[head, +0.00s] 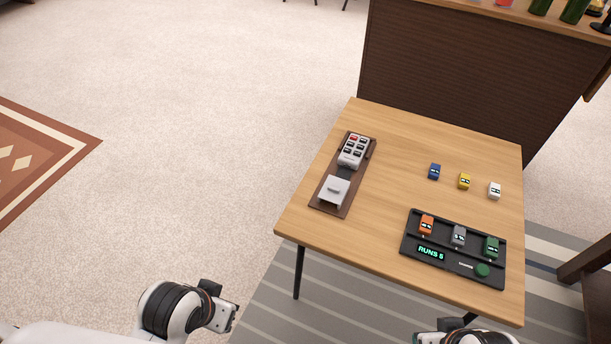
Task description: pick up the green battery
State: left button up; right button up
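The green battery (491,247) sits in the right-hand slot of a black tray (411,246) on the wooden table, beside a grey battery (458,236) and an orange battery (427,224). My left gripper (225,312) is at the bottom, left of the table and well apart from the battery. My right gripper (455,337) is cut off by the bottom edge, below the tray. Their fingers do not show clearly, and nothing is seen held.
A blue block (434,171), a yellow one (464,181) and a white one (495,190) stand behind the tray. A brown board (326,206) with a grey keypad-like device (354,150) lies at the table's left. The table's middle is clear. A dark bar counter (450,85) stands behind.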

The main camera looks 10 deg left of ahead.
aim_at(491, 247)
jog(key=z, duration=1.2)
